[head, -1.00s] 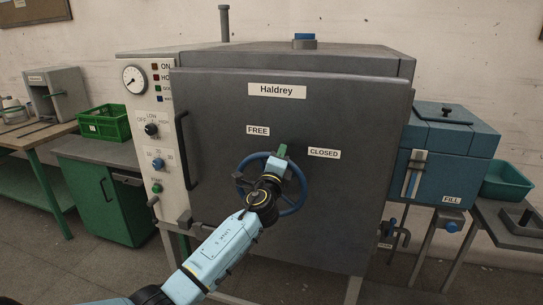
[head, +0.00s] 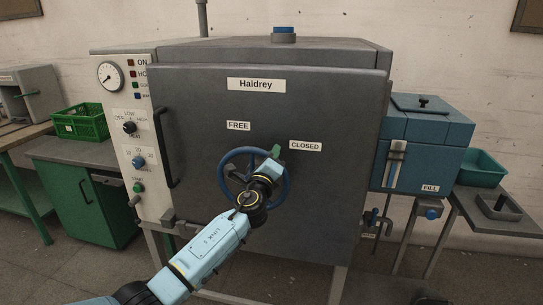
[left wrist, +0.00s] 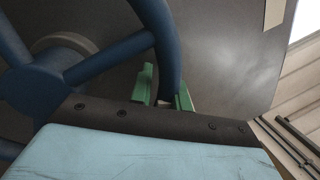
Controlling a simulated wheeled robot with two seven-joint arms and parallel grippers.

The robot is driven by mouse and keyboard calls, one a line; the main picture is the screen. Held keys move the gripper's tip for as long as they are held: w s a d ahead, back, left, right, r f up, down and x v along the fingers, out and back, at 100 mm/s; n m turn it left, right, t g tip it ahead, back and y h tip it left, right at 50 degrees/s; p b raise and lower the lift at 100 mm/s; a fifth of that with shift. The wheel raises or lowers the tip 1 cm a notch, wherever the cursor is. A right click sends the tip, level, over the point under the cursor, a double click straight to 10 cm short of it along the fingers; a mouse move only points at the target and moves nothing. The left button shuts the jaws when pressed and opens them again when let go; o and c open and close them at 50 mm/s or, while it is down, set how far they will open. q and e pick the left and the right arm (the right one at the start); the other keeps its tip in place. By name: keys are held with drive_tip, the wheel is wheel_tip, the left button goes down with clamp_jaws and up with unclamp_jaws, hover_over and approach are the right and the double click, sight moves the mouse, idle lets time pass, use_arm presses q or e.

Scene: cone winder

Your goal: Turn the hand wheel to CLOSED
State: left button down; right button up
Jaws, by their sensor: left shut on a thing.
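The blue hand wheel (head: 221,173) is mounted on the dark grey door of the machine. On the door above it are the label FREE (head: 238,126) and, to the right, the label CLOSED (head: 305,146). My left gripper (head: 276,152) is at the wheel's upper right rim, just below and left of CLOSED. In the left wrist view the green fingers (left wrist: 165,92) stand on either side of the wheel rim (left wrist: 160,35), shut on it. My left forearm and hand hide part of the wheel's hub and lower rim. My right gripper is not in view.
A vertical door handle (head: 165,147) is left of the wheel, near the control panel (head: 128,125). A blue FILL box (head: 425,150) and a pipe with a valve (head: 374,222) are on the right. The space in front of the door is open apart from my arm.

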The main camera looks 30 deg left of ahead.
use_arm(q)
drive_tip(key=c, duration=1.3)
unclamp_jaws()
drive_tip(key=v, duration=1.3)
drive_tip(key=shift+s+f, duration=0.1)
drive_tip(key=shift+s, duration=0.1)
